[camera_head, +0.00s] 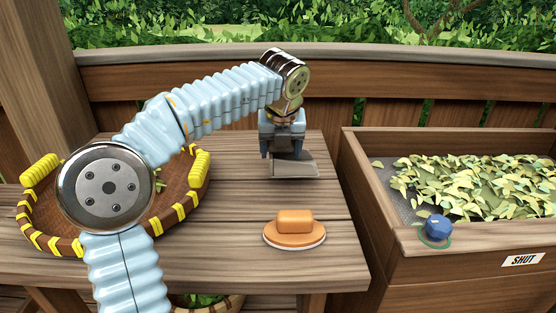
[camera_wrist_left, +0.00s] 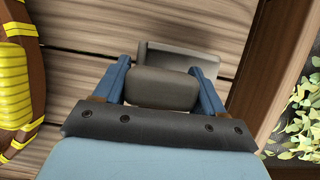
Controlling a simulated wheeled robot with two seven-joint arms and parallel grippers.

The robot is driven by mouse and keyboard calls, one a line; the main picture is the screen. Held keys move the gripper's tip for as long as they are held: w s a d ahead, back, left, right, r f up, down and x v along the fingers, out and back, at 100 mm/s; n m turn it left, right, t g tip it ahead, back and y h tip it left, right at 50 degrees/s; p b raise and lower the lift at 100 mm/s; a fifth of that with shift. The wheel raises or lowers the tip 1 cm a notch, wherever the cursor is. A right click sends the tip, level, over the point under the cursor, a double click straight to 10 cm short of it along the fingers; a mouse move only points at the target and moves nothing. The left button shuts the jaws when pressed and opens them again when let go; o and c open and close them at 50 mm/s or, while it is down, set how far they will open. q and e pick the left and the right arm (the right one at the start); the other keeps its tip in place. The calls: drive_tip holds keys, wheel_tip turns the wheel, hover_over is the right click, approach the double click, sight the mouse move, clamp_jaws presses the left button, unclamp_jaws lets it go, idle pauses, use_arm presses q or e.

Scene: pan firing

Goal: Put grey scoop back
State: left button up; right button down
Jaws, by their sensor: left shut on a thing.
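The grey scoop (camera_head: 294,169) is at the back of the wooden table, below my left gripper (camera_head: 283,153). My left gripper points down and is shut on the scoop's grey handle block. In the left wrist view, the handle (camera_wrist_left: 163,88) sits between the two blue fingers, and the flat grey pan of the scoop (camera_wrist_left: 178,56) shows beyond it. I cannot tell whether the scoop touches the table or hangs just above it. My right gripper is not in view.
An orange block on a round orange base (camera_head: 294,228) sits near the table's front. A round basket with yellow bands (camera_head: 40,238) stands at left, partly behind my arm. At right is a wooden bin (camera_head: 362,180) of leaves with a blue knob (camera_head: 438,228) and a "SHUT" label (camera_head: 523,260).

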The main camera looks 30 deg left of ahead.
use_arm(q)
drive_tip(key=f, duration=0.1)
drive_tip(key=a+f, duration=0.1)
drive_tip(key=shift+f, duration=0.35)
drive_tip(key=shift+d+f, duration=0.1)
drive_tip(key=shift+f, duration=0.4)
drive_tip(key=o, duration=1.4)
drive_tip(key=shift+f, duration=0.2)
drive_tip(key=v, duration=1.4)
drive_tip(key=shift+w+a, duration=0.25)
